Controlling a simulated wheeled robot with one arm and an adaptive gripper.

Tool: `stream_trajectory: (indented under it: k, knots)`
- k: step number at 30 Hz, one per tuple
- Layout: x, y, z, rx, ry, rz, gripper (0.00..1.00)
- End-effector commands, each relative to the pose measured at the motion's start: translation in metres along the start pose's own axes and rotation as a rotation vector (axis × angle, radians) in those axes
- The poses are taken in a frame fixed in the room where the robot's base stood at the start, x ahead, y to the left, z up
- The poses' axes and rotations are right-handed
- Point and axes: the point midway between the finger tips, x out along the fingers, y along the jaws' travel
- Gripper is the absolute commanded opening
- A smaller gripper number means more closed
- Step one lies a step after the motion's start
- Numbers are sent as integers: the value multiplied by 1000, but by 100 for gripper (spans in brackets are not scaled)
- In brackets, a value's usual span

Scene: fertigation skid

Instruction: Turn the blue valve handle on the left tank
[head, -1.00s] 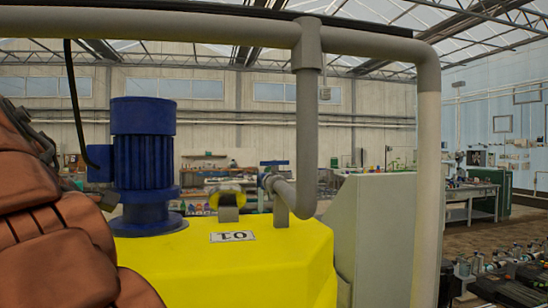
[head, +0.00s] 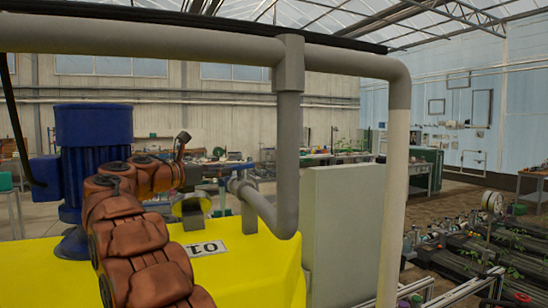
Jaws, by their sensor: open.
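The yellow tank (head: 262,272) fills the lower left of the head view, with a label (head: 206,249) on its top. The blue valve handle (head: 236,166) sits on the small grey pipe fitting above the tank, left of the bent grey pipe. My reddish-brown arm rises in front of the tank and bends right. My gripper (head: 204,173), small and dark, is at the arm's end, just left of the handle in the picture. It is open. Its fingertips are hard to make out, and I cannot tell whether they touch the handle.
A blue motor (head: 93,140) stands on the tank behind my arm. A thick grey pipe (head: 289,150) drops right of the valve, and another pipe (head: 396,190) stands farther right. A pale grey panel (head: 340,230) stands beside the tank. Benches and dark equipment lie beyond at right.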

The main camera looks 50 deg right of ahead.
Motion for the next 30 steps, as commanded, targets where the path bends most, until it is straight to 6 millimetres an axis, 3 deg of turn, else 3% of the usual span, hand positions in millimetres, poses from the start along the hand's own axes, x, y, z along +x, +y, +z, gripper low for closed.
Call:
stream_trajectory:
  k: [8, 21, 30]
  knots:
    - [14, 6, 7, -65, -40, -3, 44]
    - [74, 6, 9, -63, -38, -5, 44]
    - [84, 5, 8, -62, -39, -5, 44]
